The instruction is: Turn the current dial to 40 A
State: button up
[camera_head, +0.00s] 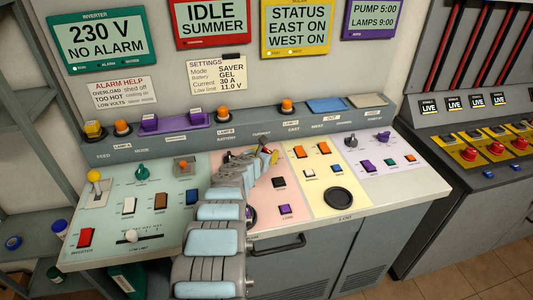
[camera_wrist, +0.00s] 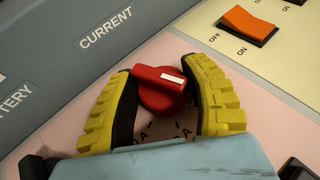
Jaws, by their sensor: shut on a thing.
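The current dial (camera_wrist: 160,92) is a red round knob with a raised grip bar and a white stripe. It sits on the pink panel below the "CURRENT" label (camera_wrist: 106,28) in the wrist view. My gripper (camera_wrist: 165,95) has its yellow, dark-lined fingers on both sides of the knob, shut on it. In the head view my gripper (camera_head: 262,153) is at the upper part of the pink panel, and my arm hides much of that panel. Scale marks, with parts of letters "A", show below the knob. Most of the scale is hidden, so I cannot read the setting.
A settings sign (camera_head: 216,76) reads Current 30 A. An orange switch (camera_wrist: 250,26), marked OFF and ON, is on the cream panel right of the dial. A black switch (camera_head: 279,183) and a purple switch (camera_head: 285,209) are lower on the pink panel.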

jog(key=shift+d+r+n+y+p, duration=0.15)
jog(key=shift+n+y+p, duration=0.5)
jog(key=shift+p, duration=0.65)
jog(key=shift+n+t+y+p, duration=0.35)
jog(key=shift+y+p, duration=0.1)
jog(key=shift+p, duration=0.4)
jog(key=shift+n+y+p, duration=0.6)
jog(key=shift+n+y, duration=0.4)
jog(key=shift+y, duration=0.2)
jog(key=shift+f+n+y+b, duration=0.25)
jog(key=shift+n+y+b, duration=0.35)
jog(key=shift+n+y, duration=0.35)
jog(key=shift+f+n+y+b, duration=0.1)
jog(key=shift+n+y+b, duration=0.55)
jog(key=shift+y+b, duration=0.35)
jog(key=shift+n+y+b, duration=0.25)
jog(key=shift+n+b, duration=0.05)
jog(key=shift+b, duration=0.4)
jog(key=shift+n+g+y+b, duration=0.55)
jog(key=shift+n+y+b, duration=0.05)
jog(key=shift+b, duration=0.8)
jog(key=shift+c, duration=0.2)
jog(key=o, duration=1.2)
jog(key=shift+r, duration=0.2)
jog(key=shift+c, duration=0.2)
